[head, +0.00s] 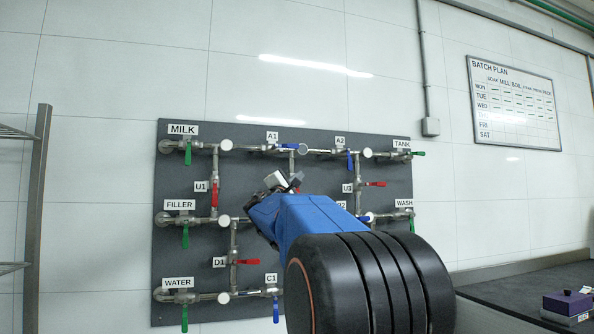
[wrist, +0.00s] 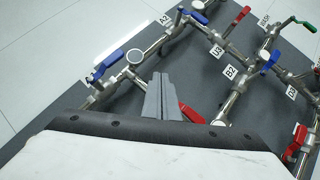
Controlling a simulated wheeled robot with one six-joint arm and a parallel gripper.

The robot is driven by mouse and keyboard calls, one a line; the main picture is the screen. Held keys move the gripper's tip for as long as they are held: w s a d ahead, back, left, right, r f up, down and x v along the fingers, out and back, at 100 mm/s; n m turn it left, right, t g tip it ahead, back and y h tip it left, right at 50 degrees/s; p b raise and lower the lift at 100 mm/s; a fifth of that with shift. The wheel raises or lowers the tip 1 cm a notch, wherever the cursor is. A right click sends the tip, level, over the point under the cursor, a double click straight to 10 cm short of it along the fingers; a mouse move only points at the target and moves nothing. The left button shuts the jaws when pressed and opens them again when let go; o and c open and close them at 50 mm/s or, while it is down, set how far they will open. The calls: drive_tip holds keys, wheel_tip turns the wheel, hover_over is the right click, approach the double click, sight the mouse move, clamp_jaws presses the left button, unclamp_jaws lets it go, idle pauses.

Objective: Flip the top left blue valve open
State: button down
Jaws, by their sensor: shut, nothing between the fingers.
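The top left blue valve, labelled A1, has its blue handle (head: 285,146) lying roughly level along the top pipe run. In the wrist view, I take the blue handle (wrist: 106,58) at upper left to be the same one, lying roughly along its pipe. My gripper (head: 294,181) is below this handle in the head view. In the wrist view, the gripper's grey fingers (wrist: 160,90) are together and empty, to the right of and below the handle, apart from it. My arm hides the panel's middle.
The grey panel (head: 190,255) carries several other valves. The blue A2 handle (head: 349,161) hangs down to the right. A red handle (wrist: 191,114) shows close beside my fingers in the wrist view. A metal rack (head: 36,210) stands left; a dark counter (head: 510,290) stands right.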

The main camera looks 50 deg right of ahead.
drive_tip(key=shift+s+a+f, duration=0.45)
drive_tip(key=shift+s+f, duration=0.2)
drive_tip(key=shift+f, duration=0.15)
drive_tip(key=shift+s+a+f, duration=0.45)
drive_tip(key=shift+s+f, duration=0.2)
drive_tip(key=shift+f, duration=0.15)
